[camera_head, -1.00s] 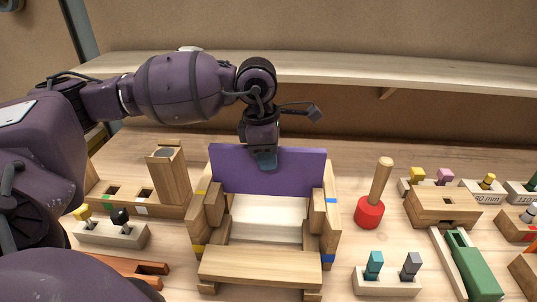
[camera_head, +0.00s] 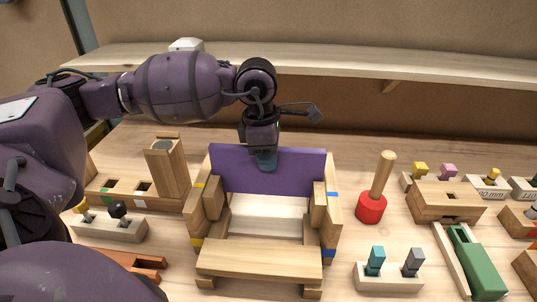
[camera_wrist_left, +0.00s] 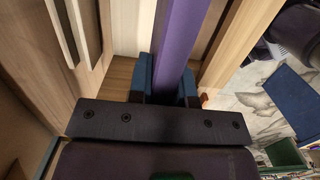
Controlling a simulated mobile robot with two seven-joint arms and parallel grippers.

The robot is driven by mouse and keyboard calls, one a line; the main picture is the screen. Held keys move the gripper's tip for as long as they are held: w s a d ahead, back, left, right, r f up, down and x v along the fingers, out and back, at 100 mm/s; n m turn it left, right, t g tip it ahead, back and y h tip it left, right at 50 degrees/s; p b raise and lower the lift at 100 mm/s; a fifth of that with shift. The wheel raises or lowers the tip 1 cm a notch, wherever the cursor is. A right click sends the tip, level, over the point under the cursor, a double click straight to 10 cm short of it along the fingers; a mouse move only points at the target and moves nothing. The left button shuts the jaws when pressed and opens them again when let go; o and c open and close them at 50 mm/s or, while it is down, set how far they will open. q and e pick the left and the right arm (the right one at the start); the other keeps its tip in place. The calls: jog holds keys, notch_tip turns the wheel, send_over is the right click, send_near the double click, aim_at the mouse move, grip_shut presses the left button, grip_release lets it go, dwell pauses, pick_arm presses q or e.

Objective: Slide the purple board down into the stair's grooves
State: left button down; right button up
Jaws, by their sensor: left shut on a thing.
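The purple board (camera_head: 230,172) stands upright across the back of the wooden stair, between its two side pieces. The stair (camera_head: 260,262) has a light wooden front tread, white inner surfaces and stepped sides with yellow and blue marks. My left gripper (camera_head: 265,160) is shut on the board's top edge near its middle. In the left wrist view the board (camera_wrist_left: 180,40) runs between the two blue fingertips (camera_wrist_left: 168,88). The grooves are hidden, so I cannot tell how deep the board's ends sit in them. My right gripper is not in view.
A red-headed mallet (camera_head: 371,207) stands right of the stair. A holder with teal and grey pegs (camera_head: 388,280) is at front right, and a green piece (camera_head: 474,262) lies beyond it. A wooden block rack (camera_head: 130,198) stands to the left. A shelf (camera_head: 400,72) runs behind.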

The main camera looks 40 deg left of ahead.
aim_at(270, 193)
pick_arm(q)
jog(key=shift+f+b, duration=0.6)
jog(key=shift+f, duration=0.6)
jog(key=shift+f+b, duration=0.35)
jog(key=shift+f, duration=0.4)
jog(key=shift+f+b, duration=0.6)
jog(key=shift+f, duration=0.75)
jog(key=shift+f, duration=0.5)
jog(key=c, duration=1)
grip_release()
jog(key=shift+o, duration=0.2)
jog(key=shift+r, duration=0.1)
